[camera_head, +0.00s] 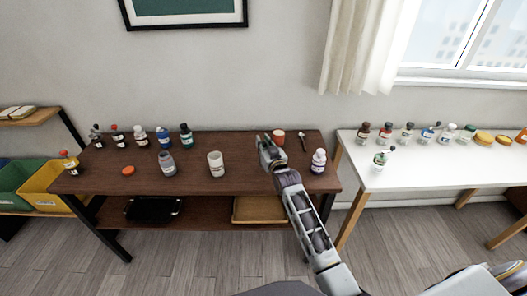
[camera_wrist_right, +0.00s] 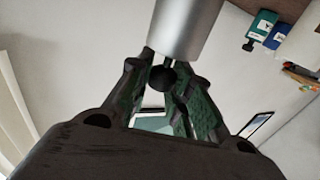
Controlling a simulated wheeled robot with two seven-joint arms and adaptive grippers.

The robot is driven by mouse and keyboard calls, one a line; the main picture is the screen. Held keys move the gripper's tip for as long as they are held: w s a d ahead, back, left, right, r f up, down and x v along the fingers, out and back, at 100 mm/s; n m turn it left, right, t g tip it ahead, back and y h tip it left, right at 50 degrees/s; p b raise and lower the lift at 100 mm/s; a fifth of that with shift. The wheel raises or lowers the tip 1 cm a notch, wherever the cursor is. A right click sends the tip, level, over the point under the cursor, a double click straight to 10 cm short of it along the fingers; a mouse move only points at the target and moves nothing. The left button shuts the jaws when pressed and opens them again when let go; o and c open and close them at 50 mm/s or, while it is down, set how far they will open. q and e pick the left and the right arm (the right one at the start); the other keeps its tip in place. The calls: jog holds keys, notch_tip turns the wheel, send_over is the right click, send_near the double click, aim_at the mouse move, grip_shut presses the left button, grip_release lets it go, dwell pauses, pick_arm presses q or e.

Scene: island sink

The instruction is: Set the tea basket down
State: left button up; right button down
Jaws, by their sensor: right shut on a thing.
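In the right wrist view, a smooth grey metal cylinder, which looks like the tea basket (camera_wrist_right: 186,28), has a thin stem ending in a dark round knob (camera_wrist_right: 162,77). My right gripper (camera_wrist_right: 164,84) is shut on the knob, with its green-padded fingers on either side. In the head view my right gripper (camera_head: 267,148) is over the right half of the dark brown table (camera_head: 245,185). The tea basket cannot be made out there; the gripper and arm hide that spot. A white cup (camera_head: 216,165) stands to the gripper's left. My left gripper is not in view.
A white and red jar (camera_head: 279,138) stands just behind the gripper, a spoon (camera_head: 303,142) behind right and a white bottle (camera_head: 318,162) to the right. A grey bottle (camera_head: 167,164) and an orange lid (camera_head: 128,170) are left. Several bottles line the back left.

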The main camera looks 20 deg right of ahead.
jog(key=shift+f, duration=1.9)
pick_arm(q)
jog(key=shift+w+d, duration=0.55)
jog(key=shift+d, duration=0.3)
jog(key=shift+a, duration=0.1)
